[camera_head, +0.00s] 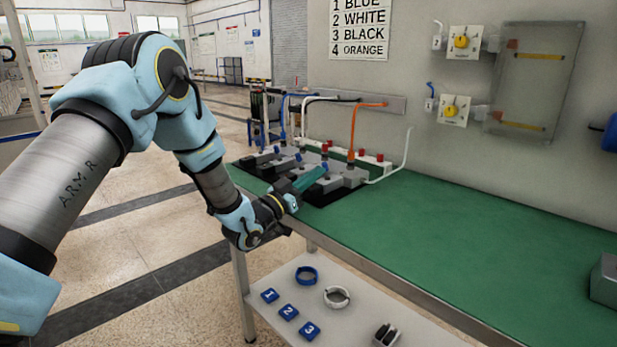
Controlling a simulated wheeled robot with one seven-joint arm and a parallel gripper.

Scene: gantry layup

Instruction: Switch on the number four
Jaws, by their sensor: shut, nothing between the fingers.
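A wall sign (361,30) reads 1 BLUE, 2 WHITE, 3 BLACK, 4 ORANGE. An orange cable (353,125) comes down to the right end of a row of grey units (345,178) on the bench. Blue, white and black cables lead to the units further left. My gripper (322,169) is shut and empty, reaching from the left over the front of the row, close to the right-hand units. Whether it touches one cannot be told. It hides part of the row, and switch positions are too small to read.
The green bench top (450,235) is clear to the right, with a grey block (604,281) at its far right. A lower shelf (360,325) holds numbered blue tiles (289,312) and rings (337,297). A white cable (400,158) rises right of the row. Yellow-knobbed wall switches (462,42) hang above.

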